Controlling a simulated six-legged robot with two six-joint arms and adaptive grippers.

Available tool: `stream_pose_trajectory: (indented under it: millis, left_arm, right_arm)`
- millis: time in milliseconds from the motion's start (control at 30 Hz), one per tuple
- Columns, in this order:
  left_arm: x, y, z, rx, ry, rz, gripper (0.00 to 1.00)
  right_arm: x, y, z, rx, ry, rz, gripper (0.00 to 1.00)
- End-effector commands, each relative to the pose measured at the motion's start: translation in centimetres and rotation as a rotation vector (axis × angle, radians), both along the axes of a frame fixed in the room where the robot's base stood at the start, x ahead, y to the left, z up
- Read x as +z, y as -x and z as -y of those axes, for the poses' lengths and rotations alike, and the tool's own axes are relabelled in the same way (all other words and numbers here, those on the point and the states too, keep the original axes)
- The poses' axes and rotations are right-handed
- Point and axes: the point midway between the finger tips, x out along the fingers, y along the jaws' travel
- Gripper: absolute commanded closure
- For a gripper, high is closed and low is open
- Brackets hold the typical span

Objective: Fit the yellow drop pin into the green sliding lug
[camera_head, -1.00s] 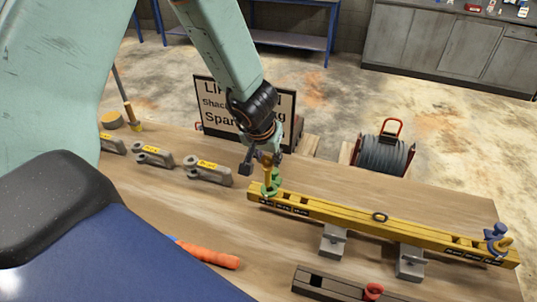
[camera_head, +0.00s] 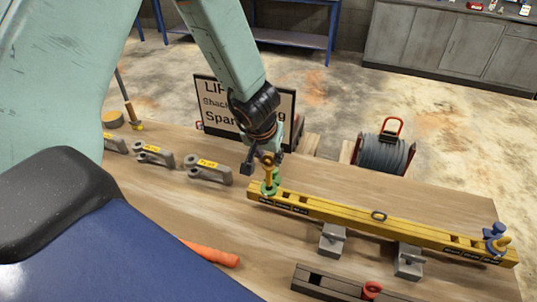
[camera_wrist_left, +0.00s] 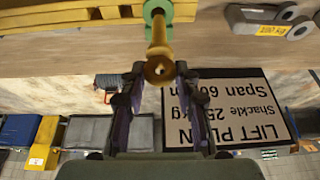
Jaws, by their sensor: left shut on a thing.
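The yellow drop pin (camera_head: 268,172) stands about upright at the left end of the yellow beam. My left gripper (camera_head: 259,161) is shut on its upper part. The green sliding lug (camera_head: 271,188) sits on the beam's left end, directly below the pin. In the left wrist view the pin (camera_wrist_left: 159,52) shows its round head between the fingers of my left gripper (camera_wrist_left: 160,74), and its shank runs towards the green lug (camera_wrist_left: 157,8). I cannot tell how far the pin's lower end is inside the lug. My right gripper is not in view.
The yellow beam (camera_head: 340,220) rests on grey supports (camera_head: 332,239) and has a blue lug (camera_head: 495,233) at its right end. Grey shackles (camera_head: 207,173) lie to the left. A lift-plan sign (camera_head: 220,112) stands behind. A dark bar (camera_head: 325,284) lies in front.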

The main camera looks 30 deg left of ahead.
Motion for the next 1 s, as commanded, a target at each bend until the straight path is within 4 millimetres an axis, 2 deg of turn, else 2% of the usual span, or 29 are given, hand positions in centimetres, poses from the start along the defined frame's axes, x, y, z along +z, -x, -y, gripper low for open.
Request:
stream_pose_trajectory:
  millis: [533,1000]
  left_arm:
    - [0.08,-0.08,0.1,0.0,0.0,0.001,1.0]
    - [-0.54,-0.06,0.1,0.001,0.0,0.001,1.0]
  right_arm:
    - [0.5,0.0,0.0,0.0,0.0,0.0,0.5]
    - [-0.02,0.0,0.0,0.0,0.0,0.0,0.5]
